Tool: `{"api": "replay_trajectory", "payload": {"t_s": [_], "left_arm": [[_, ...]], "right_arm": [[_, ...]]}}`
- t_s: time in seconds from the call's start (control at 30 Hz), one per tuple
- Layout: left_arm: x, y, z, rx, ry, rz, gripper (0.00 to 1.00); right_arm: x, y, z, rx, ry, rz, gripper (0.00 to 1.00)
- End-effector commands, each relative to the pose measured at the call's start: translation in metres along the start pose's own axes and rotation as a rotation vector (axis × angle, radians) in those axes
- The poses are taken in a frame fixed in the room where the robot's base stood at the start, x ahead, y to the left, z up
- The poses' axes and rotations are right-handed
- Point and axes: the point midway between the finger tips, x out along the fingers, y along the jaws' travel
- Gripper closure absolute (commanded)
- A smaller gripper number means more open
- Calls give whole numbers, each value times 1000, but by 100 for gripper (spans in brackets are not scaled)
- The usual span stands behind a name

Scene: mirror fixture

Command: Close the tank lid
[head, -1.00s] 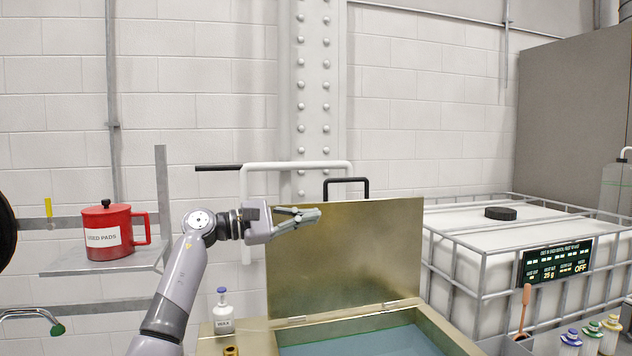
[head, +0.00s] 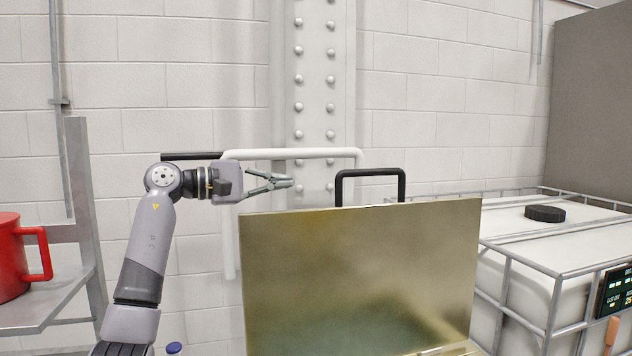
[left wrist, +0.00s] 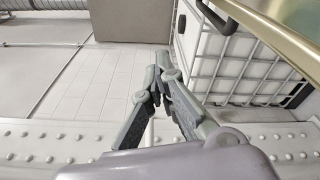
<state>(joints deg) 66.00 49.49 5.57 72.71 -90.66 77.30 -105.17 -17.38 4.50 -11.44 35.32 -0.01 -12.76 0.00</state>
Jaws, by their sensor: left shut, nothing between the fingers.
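The tank lid (head: 360,275) is a brass-coloured plate standing upright, open, on its hinge side. A black handle (head: 370,173) rises behind its top edge. My left gripper (head: 291,182) is shut and empty, just above the lid's upper left edge and to the left of the handle, touching neither as far as I can see. In the left wrist view, my shut fingers (left wrist: 158,78) point away from the palm. The lid's edge (left wrist: 275,35) and the handle (left wrist: 215,15) show at upper right there. My right gripper is out of view.
A white pipe frame (head: 300,154) with a black grip is behind my gripper, near a riveted column. A caged white container (head: 540,240) with a black cap stands at right. A red mug (head: 12,255) sits on a metal shelf (head: 50,300) at left.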

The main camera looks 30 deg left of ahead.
Motion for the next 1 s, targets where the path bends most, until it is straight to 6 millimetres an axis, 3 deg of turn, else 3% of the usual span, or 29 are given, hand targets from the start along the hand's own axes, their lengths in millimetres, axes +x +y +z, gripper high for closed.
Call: {"api": "replay_trajectory", "payload": {"t_s": [0.17, 0.57, 0.8, 1.0], "left_arm": [[18, 3, 2, 1, -4, -1, 100], [104, 5, 4, -2, -5, 0, 100], [90, 2, 30, 4, -2, 0, 100], [86, 0, 38, 2, 0, -1, 100]], "right_arm": [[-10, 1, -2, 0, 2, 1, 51], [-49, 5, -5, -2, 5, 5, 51], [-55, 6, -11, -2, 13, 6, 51], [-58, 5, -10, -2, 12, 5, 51]]}}
